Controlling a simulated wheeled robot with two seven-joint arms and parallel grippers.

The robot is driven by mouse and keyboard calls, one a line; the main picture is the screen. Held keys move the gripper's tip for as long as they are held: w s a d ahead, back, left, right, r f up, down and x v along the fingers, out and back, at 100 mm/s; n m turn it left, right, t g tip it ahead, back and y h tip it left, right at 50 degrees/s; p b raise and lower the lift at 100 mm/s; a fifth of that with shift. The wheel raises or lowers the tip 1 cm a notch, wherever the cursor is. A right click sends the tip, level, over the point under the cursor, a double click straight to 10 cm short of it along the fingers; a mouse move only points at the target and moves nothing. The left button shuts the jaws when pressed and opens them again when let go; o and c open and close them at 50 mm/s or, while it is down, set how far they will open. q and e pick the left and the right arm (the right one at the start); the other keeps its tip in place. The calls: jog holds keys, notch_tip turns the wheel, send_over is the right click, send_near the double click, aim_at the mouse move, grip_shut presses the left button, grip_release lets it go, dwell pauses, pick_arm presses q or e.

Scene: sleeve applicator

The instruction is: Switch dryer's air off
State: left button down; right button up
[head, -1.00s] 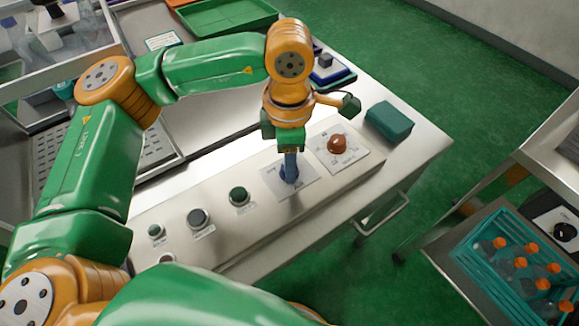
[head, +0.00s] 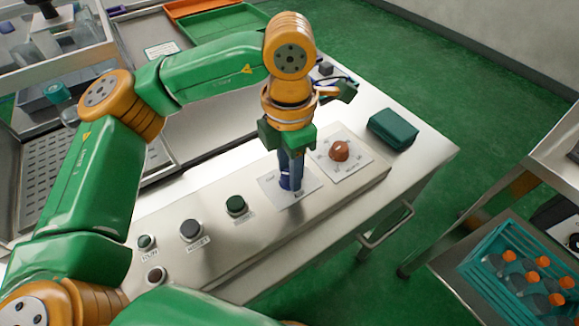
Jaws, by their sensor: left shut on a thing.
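My left gripper (head: 290,165) points down at the control panel (head: 215,240) and is shut on a blue knob (head: 286,183). The knob sits on a white label plate (head: 308,186), and the fingers hide most of it. To its right, a red-brown knob (head: 339,151) stands on its own white plate. To the left are a green button (head: 236,205), a dark button (head: 191,230) and a smaller green button (head: 146,242). The lettering is too small to read surely. My right gripper is not in view.
A dark green box (head: 392,129) lies on the steel table right of the panel. A teal crate (head: 480,262) with orange-capped bottles stands at the lower right. A green tray (head: 222,20) is at the back. Green floor lies between table and right shelf.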

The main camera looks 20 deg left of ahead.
pick_arm(q)
jog(key=c, duration=0.5)
grip_release()
notch_tip(320, 180, up, 7)
jog(key=shift+r+p, duration=0.1)
jog(key=shift+p, duration=0.2)
